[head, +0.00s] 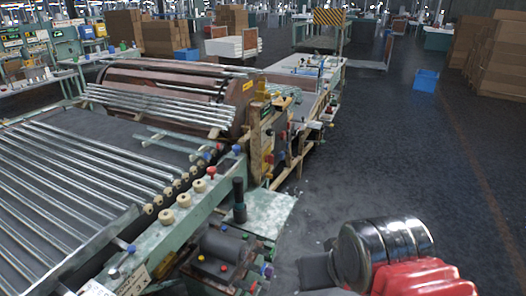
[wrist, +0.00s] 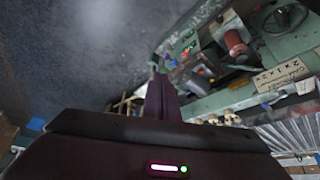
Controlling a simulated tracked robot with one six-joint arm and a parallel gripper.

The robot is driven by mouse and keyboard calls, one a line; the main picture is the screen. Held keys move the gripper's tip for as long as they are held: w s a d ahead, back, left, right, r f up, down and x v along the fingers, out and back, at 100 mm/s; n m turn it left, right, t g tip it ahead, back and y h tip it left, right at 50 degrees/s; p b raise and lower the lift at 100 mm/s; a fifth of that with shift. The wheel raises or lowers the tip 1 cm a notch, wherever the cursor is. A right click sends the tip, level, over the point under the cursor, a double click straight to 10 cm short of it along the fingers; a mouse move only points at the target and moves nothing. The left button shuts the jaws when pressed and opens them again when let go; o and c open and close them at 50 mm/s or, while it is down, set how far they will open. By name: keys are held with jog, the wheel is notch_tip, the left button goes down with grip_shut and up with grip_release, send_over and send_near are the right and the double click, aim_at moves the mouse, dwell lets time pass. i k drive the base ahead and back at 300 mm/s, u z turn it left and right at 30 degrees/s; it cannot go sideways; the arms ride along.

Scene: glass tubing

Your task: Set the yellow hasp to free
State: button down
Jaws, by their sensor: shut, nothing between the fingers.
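In the head view, yellow parts show on the upright machine post (head: 253,150) at the end of the roller machine. One yellow piece (head: 270,158) is on its face beside red parts, and another yellow piece (head: 260,88) is at its top. They are too small to tell which is the hasp or how it is set. My gripper (wrist: 160,80) shows in the wrist view as dark fingers closed together, with nothing held. In that view, the machine's green side lies to the right of the fingers. I cannot make out the hasp there.
Long glass tubes (head: 70,175) lie across the roller bed (head: 115,235) at left. A motor (head: 222,248) and a black upright handle (head: 239,200) stick out near the bed's corner. The dark floor (head: 400,150) at right is open, with a blue bin (head: 426,80) and cardboard boxes (head: 500,60) farther back.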

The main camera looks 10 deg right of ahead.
aim_at(268, 175)
jog(key=z, duration=2)
jog(key=i, duration=2.1)
